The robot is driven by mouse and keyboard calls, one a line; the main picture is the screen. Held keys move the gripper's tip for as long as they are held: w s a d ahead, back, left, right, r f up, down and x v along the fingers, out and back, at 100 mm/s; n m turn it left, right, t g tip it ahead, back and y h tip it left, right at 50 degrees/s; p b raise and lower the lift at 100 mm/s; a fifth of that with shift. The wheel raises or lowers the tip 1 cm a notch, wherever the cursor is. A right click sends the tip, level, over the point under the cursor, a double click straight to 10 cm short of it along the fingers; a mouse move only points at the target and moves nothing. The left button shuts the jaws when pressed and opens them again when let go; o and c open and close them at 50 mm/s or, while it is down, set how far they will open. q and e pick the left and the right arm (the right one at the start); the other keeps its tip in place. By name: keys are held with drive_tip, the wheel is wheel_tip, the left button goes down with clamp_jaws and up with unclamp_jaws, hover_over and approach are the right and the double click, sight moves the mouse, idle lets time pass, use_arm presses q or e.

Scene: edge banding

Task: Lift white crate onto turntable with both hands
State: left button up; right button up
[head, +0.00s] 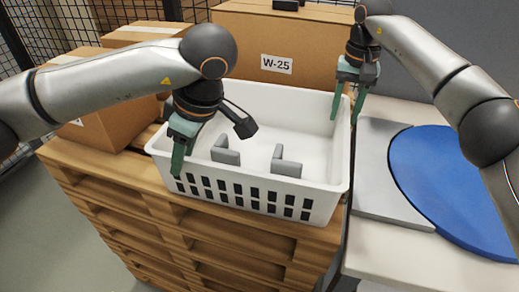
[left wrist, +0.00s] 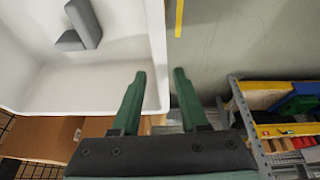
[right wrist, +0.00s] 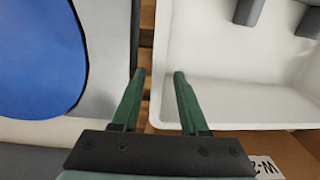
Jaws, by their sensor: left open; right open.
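The white crate (head: 334,175) sits on a stack of wooden pallets, with grey L-shaped parts (head: 226,152) inside it. The blue round turntable (head: 440,180) lies on the bench to the right of the crate. My left gripper (head: 178,160) is open at the crate's front left wall; in the left wrist view the crate (left wrist: 105,90) has its wall by the fingers. My right gripper (head: 346,106) is open at the crate's back right rim. In the right wrist view the crate wall (right wrist: 160,60) lies near the two fingers. Whether either gripper touches the rim I cannot tell.
A cardboard box (head: 300,40) labelled W-25 stands behind the crate, and more boxes (head: 112,115) stand to the left. The wooden pallets (head: 200,240) are under the crate. A grey plate (head: 375,150) lies on the bench (head: 390,250) beside the turntable. Black mesh fencing stands behind.

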use_arm(q)
hover_over(187, 191)
drive_tip(key=shift+f, duration=2.1)
use_arm(e)
drive_tip(key=shift+a+f, duration=0.1)
drive_tip(key=shift+f, duration=2.15)
use_arm(q)
drive_tip(key=shift+c, duration=0.3)
use_arm(e)
drive_tip(key=shift+c, duration=0.3)
use_arm(q)
clamp_jaws()
use_arm(e)
clamp_jaws()
drive_tip(key=shift+r, duration=0.1)
